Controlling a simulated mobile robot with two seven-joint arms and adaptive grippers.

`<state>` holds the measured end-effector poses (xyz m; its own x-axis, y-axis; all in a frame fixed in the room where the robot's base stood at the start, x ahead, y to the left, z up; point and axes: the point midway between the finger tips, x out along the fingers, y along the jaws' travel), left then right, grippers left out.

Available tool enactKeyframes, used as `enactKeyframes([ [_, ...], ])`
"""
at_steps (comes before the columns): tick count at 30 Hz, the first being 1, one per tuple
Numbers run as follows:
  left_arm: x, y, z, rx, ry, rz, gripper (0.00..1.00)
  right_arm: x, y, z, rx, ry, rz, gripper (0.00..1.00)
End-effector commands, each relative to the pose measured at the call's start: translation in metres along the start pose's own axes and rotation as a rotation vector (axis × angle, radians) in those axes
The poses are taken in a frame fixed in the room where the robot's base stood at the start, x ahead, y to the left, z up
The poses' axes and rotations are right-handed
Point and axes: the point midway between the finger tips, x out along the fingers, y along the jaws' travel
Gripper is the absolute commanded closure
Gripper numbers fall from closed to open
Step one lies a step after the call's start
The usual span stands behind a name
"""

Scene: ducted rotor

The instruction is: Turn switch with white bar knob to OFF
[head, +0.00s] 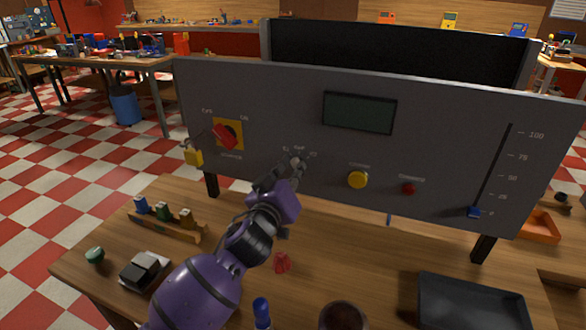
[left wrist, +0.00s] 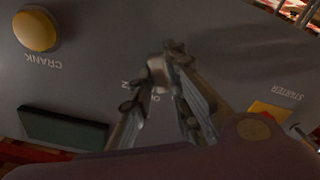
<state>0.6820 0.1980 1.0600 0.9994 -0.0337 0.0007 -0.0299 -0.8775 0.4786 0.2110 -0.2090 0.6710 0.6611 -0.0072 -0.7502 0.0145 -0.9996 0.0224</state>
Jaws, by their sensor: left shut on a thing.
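The switch's white bar knob (head: 298,160) is on the grey control panel (head: 270,110), below and left of the dark display. In the left wrist view the pale knob (left wrist: 157,72) shows between the fingertips, with its labels partly covered. My left gripper (head: 290,168) reaches up to the panel and is shut on the knob. It also shows in the left wrist view (left wrist: 166,64). The fingers hide much of the knob, so its exact angle is hard to tell. My right gripper is not in view.
A red rotary switch (head: 225,137) with a yellow padlock (head: 193,156) is left on the panel. A yellow button (head: 357,180), a red button (head: 408,188) and a blue slider handle (head: 474,211) are right. A black tray (head: 470,304) and small parts lie on the wooden table.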

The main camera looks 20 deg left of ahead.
Motion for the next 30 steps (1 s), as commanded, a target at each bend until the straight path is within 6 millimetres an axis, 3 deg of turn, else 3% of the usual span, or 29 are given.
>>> enactKeyframes([
  [15, 0.0, 0.001, -0.002, 0.385, 0.0, -0.001, 1.0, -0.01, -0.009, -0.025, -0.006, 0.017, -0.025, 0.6],
  [30, 0.0, 0.0, 0.001, 0.5, -0.002, -0.001, 1.0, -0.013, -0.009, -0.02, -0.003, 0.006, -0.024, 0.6],
])
